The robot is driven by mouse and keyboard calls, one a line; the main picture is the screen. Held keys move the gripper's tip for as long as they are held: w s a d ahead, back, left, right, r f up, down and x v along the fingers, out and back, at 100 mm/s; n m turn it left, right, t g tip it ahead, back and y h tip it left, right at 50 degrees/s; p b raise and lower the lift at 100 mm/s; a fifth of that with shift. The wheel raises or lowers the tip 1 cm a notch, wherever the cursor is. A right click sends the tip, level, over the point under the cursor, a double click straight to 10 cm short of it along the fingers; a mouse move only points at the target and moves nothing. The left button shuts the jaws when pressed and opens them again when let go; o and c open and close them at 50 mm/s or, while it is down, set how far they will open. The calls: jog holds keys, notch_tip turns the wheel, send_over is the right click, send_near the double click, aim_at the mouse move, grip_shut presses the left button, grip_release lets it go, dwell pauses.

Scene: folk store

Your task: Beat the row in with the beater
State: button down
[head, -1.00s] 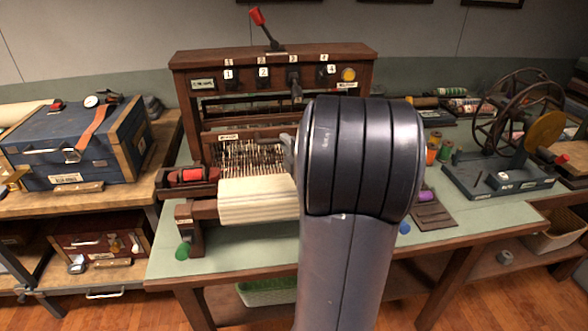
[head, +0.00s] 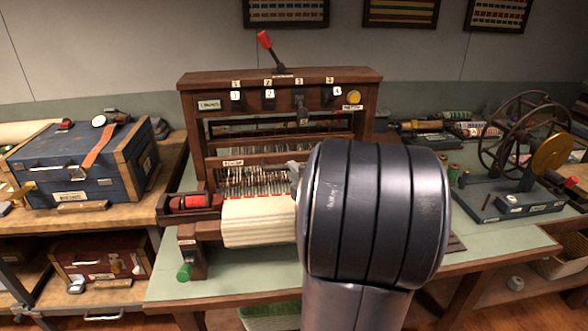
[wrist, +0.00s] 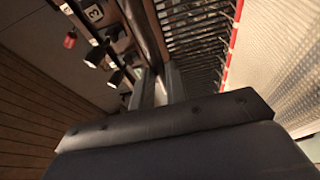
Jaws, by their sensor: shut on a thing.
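The loom (head: 280,79) stands on the green-topped table with its labelled wooden beater bar (head: 262,159) across the front of the frame. White cloth (head: 258,220) lies over the front, with pale threads between cloth and beater. My gripper (head: 293,170) shows only as a grey tip at the beater's right part; my arm hides the rest. In the wrist view, my gripper's fingers (wrist: 160,88) are shut at a dark wooden bar (wrist: 147,30), which appears to be the beater. A red line (wrist: 234,42) runs along the edge of the white cloth there; the bar is apart from it.
A red shuttle-like piece (head: 190,202) rests in a wooden tray left of the cloth. A spinning wheel (head: 525,140) stands right, a blue chest (head: 75,165) left.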

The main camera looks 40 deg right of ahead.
aim_at(296, 159)
jog(key=shift+w+d+b, duration=0.2)
jog(key=shift+w+d, duration=0.65)
jog(key=shift+w, duration=0.5)
jog(key=shift+w+d+b, duration=0.25)
jog(key=shift+w+d, duration=0.55)
jog(key=shift+w, duration=0.55)
jog(key=shift+w+d+b, duration=0.2)
jog(key=shift+w+d, duration=0.65)
jog(key=shift+w, duration=0.5)
jog(key=c, duration=1)
grip_release()
jog(key=s+a+b, duration=0.1)
jog(key=s, duration=0.7)
jog(key=shift+a, duration=0.3)
jog(key=shift+w, duration=0.15)
jog(key=shift+w+d+p, duration=0.15)
jog(key=shift+w+d, duration=0.1)
jog(key=shift+w, duration=1.05)
jog(key=shift+w+d+p, duration=0.2)
jog(key=shift+w+d, duration=0.1)
jog(key=shift+w, duration=1)
jog(key=shift+w+d+p, duration=0.15)
jog(key=shift+w+d, duration=0.1)
jog(key=shift+w, duration=1.05)
jog(key=shift+s, duration=0.1)
